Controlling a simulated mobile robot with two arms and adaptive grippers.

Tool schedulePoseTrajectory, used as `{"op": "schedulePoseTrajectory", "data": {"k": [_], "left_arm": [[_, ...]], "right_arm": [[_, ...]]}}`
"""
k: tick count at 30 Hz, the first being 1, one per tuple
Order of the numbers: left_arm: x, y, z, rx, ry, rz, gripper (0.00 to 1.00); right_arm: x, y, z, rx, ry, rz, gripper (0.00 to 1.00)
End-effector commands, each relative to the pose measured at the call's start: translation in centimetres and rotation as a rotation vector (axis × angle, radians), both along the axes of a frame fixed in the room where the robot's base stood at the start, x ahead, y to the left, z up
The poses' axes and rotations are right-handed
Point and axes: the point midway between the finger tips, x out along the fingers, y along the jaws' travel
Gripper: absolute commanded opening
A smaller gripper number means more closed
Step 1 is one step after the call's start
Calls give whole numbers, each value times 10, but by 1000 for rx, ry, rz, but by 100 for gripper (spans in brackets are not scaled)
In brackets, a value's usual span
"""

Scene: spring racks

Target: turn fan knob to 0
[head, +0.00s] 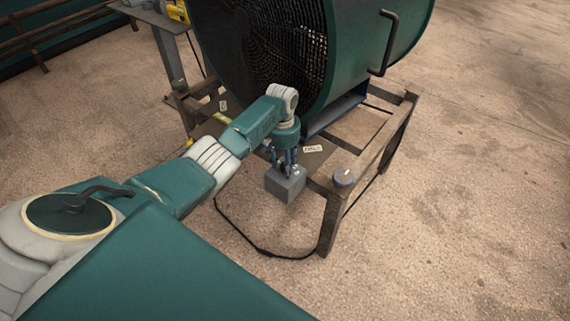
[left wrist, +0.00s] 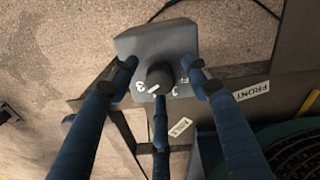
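The fan (head: 345,50) is a big dark green drum with a black grille, on a wooden stand. A grey control box (head: 284,187) sits at the stand's near edge. In the left wrist view the box (left wrist: 150,42) carries a dark round knob (left wrist: 160,76) with a light pointer mark. Small white markings lie around the knob, partly hidden and too small to read surely. My left gripper (head: 287,168) is right above the box. Its three blue fingers (left wrist: 161,80) are spread around the knob, with gaps visible to the left and right. My right gripper is not in view.
The wooden stand (head: 330,215) has a label and a small round grey thing (head: 344,178) on its near corner. A black cable (head: 262,250) runs along the floor. A metal table (head: 165,30) with a yellow object stands behind left. The floor at right is clear.

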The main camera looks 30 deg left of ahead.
Motion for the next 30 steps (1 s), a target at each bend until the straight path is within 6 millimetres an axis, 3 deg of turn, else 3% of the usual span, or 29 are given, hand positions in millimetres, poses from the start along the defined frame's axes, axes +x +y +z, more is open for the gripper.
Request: {"op": "schedulePoseTrajectory", "data": {"k": [1,6,7,20,30], "left_arm": [[0,0,0,0,0,0,40],[0,0,0,0,1,0,6],[0,0,0,0,1,0,3],[-2,-1,2,-2,6,83,3],[-2,-3,2,-3,8,355,3]], "right_arm": [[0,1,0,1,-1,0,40],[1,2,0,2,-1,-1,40],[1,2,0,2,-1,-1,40],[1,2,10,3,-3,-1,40],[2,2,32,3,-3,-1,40]]}}
